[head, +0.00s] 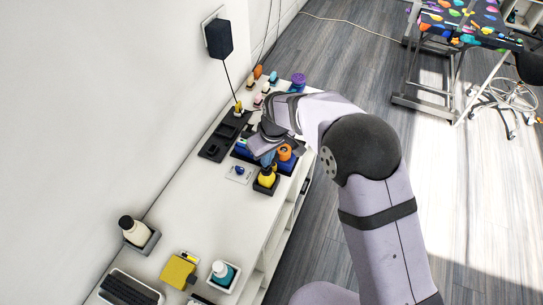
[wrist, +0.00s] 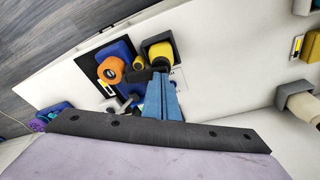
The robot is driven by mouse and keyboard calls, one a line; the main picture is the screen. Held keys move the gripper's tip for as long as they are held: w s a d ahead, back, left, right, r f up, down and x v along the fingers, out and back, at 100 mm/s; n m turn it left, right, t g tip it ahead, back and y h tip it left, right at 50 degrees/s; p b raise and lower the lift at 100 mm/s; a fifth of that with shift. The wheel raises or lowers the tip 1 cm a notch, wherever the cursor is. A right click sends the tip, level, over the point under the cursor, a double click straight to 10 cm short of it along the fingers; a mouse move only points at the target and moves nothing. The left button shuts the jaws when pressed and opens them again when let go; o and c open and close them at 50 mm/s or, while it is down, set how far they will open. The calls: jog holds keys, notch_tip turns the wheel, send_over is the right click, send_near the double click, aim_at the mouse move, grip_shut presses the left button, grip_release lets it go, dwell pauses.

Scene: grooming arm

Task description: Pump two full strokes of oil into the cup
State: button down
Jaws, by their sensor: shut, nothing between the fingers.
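A yellow bottle (head: 267,175) with a dark top stands in a dark square holder (head: 265,188) near the counter's front edge. The wrist view also shows the yellow bottle (wrist: 161,50) in its holder (wrist: 150,43). My gripper (head: 267,158) is shut and empty, its blue fingers (wrist: 160,103) pointing down just behind the bottle. A dark bar-shaped part (wrist: 146,75) lies close to the fingertips; I cannot tell whether they touch it. A small blue object (head: 239,170), possibly the cup, sits on a white card left of the bottle. In the wrist view the fingers partly cover that card (wrist: 179,78).
An orange roll (head: 284,152) is close beside my gripper, by a blue tray. A black tray (head: 213,149) lies near the wall. The counter's middle is clear.

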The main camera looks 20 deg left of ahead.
jog(key=shift+p+v, duration=0.9)
jog(key=shift+v, duration=0.25)
jog(key=shift+w+a+f, duration=0.1)
jog(key=shift+a+f, duration=0.1)
jog(key=shift+f, duration=0.05)
jog(key=shift+b+x, duration=0.75)
jog(key=shift+x, duration=0.2)
jog(key=shift+d, duration=0.2)
jog(key=shift+a+p+v, duration=0.2)
jog(key=shift+p+v, duration=0.65)
jog(key=shift+v, duration=0.35)
jog(key=shift+r, duration=0.2)
jog(key=p+v, duration=0.3)
jog(key=a+p+v, duration=0.1)
jog(key=v, duration=0.1)
jog(key=shift+w+r, duration=0.3)
jog(key=shift+r, duration=0.1)
